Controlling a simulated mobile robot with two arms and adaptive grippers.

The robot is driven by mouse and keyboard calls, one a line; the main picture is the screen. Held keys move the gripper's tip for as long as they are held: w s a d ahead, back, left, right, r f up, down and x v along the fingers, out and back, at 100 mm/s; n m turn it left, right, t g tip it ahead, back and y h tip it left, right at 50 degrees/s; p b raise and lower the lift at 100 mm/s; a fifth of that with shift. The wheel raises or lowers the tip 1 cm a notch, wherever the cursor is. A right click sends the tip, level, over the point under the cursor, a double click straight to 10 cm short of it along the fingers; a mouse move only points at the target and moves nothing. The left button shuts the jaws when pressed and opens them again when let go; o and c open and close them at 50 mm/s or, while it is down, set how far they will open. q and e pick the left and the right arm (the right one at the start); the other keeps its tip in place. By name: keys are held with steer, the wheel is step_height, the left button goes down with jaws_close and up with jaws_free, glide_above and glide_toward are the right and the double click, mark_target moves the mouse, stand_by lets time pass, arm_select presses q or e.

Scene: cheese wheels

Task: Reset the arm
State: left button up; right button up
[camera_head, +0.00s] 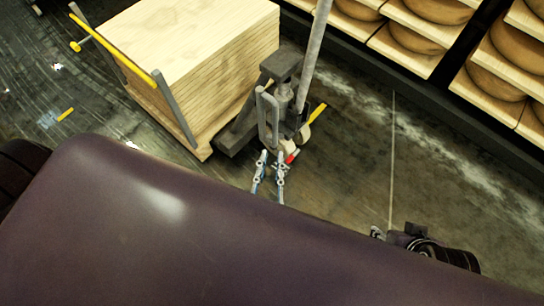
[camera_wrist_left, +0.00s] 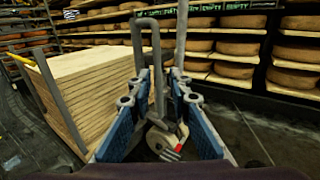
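My left gripper (camera_head: 271,160) is near the middle of the head view, with its two blue fingers apart. In the left wrist view the gripper (camera_wrist_left: 161,85) also shows a clear gap between its finger pads and holds nothing. The grey metal jack (camera_head: 284,92) with upright bars stands just beyond the fingertips. In the left wrist view its bent handle (camera_wrist_left: 137,42) shows beyond and between the fingers. My right gripper (camera_head: 377,233) shows only as a small part at the lower right of the head view. Its fingers are too small and hidden to read.
A stack of wooden boards (camera_head: 196,50) stands at the upper left, beside the jack. Shelves of cheese wheels (camera_head: 414,38) line the upper right. A yellow-topped rail (camera_head: 118,50) runs along the stack's left side. Dark wet floor (camera_head: 350,160) lies open to the right.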

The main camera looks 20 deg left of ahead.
arm_select(q)
steer(key=shift+a, duration=0.1)
